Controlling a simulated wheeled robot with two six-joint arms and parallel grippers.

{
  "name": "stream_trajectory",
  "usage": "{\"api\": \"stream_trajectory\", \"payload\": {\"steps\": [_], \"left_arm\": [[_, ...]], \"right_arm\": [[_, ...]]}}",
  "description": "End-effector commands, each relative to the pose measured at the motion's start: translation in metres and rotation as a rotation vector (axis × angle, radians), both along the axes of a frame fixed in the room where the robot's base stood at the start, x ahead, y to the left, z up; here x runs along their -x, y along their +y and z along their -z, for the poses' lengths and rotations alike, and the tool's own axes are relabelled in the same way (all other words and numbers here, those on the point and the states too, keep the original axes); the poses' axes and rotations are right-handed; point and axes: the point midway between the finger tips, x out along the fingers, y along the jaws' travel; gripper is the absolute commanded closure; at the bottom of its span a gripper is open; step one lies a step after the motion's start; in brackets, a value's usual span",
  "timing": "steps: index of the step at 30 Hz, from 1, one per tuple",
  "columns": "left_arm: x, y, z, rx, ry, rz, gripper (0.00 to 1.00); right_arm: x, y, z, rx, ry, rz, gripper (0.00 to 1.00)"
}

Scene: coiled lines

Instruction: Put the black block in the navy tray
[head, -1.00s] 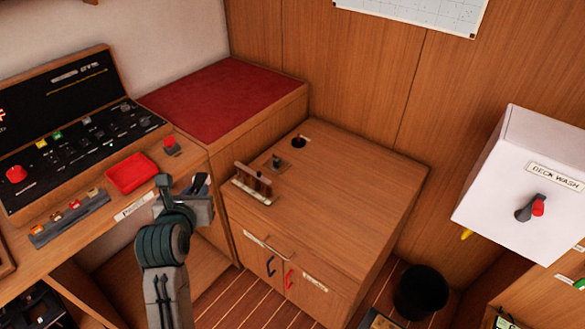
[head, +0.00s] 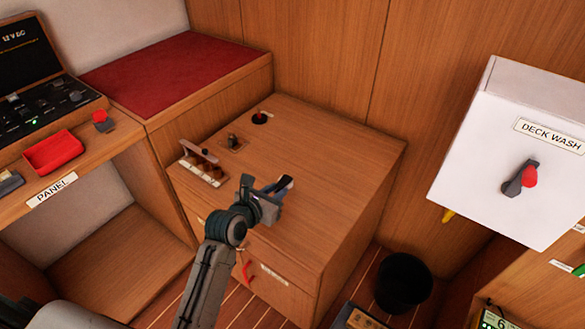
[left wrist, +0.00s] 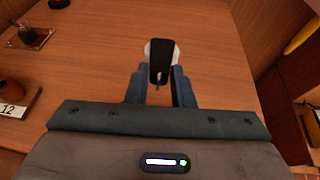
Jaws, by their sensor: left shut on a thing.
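My left gripper (head: 277,193) is over the front part of the wooden cabinet top (head: 320,150). In the left wrist view my left gripper (left wrist: 160,75) is shut on a dark upright piece, the black block (left wrist: 161,60), which sticks out past the fingertips. The cabinet top lies beyond it, and I cannot tell how high above it the block is. In the head view the block is small and hard to tell from the fingers. I do not see a navy tray clearly in either view. My right gripper is not in view.
A rack with a number label (head: 203,165), a small lever (head: 233,142) and a red knob (head: 261,117) stand on the cabinet's left side. A red tray (head: 53,152) sits on the panel shelf. A white deck wash box (head: 515,150) hangs right; a black bin (head: 403,283) stands below.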

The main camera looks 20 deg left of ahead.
Motion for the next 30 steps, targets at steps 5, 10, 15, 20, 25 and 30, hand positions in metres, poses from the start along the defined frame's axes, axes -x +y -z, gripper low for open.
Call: {"api": "stream_trajectory", "payload": {"steps": [5, 10, 15, 20, 25, 30], "left_arm": [[-0.002, 0.004, 0.031, 0.006, -0.002, 0.019, 1.00], [-0.030, 0.009, 0.033, 0.007, -0.006, 0.021, 1.00], [-0.075, 0.017, 0.038, 0.006, -0.004, 0.020, 1.00], [-0.117, 0.024, 0.042, 0.007, -0.004, 0.019, 1.00], [-0.149, 0.028, 0.045, 0.007, -0.004, 0.020, 1.00], [-0.159, 0.030, 0.048, 0.008, -0.003, 0.020, 1.00]], "right_arm": [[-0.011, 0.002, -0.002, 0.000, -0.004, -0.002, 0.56], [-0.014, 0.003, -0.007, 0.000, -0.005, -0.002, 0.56], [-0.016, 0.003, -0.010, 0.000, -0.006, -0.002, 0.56], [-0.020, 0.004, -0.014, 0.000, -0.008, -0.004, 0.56], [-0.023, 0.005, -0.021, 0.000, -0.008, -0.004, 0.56], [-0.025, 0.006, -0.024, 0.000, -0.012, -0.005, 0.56]]}}
